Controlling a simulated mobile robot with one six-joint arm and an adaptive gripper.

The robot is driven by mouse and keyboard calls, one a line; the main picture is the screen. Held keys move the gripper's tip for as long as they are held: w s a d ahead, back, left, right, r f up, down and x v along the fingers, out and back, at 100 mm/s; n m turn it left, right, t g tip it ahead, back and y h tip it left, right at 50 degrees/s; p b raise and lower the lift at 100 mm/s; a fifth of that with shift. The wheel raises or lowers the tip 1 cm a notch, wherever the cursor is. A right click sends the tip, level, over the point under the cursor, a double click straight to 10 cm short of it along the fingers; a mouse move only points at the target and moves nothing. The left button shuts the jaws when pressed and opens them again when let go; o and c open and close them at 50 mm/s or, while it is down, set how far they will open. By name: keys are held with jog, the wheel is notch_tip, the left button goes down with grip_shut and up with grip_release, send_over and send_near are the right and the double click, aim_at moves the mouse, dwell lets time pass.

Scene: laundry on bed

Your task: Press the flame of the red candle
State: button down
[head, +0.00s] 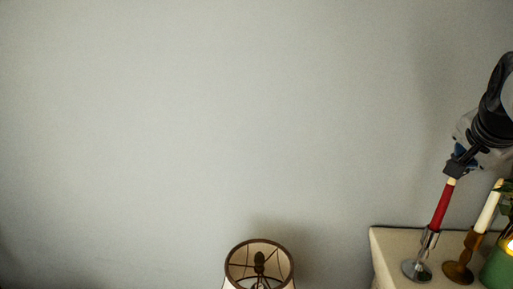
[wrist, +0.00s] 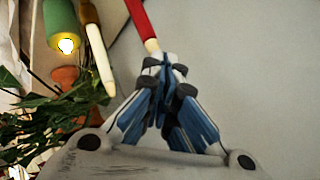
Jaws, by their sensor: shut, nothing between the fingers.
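The red candle (head: 441,205) stands in a silver holder (head: 421,258) near the left end of the furniture top, leaning slightly right in the head view. Its tip is pale, and no flame shows there. In the wrist view the red candle (wrist: 141,22) comes down from the top edge to the fingertips. My gripper (head: 457,170) is shut and empty, with its fingertips right at the candle's top. The wrist view shows the closed fingers (wrist: 163,62) at the pale tip. I cannot tell whether they touch it.
A white candle (head: 489,207) in a brown holder (head: 460,268) stands close to the right. A green candle (head: 497,268) with a bright glow is beyond it, near green leaves (wrist: 45,128). A lampshade (head: 259,263) stands lower left. Open wall (head: 200,120) fills the left.

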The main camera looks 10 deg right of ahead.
notch_tip(320, 180, up, 6)
jog(key=p, duration=0.4)
jog(key=shift+f, duration=0.2)
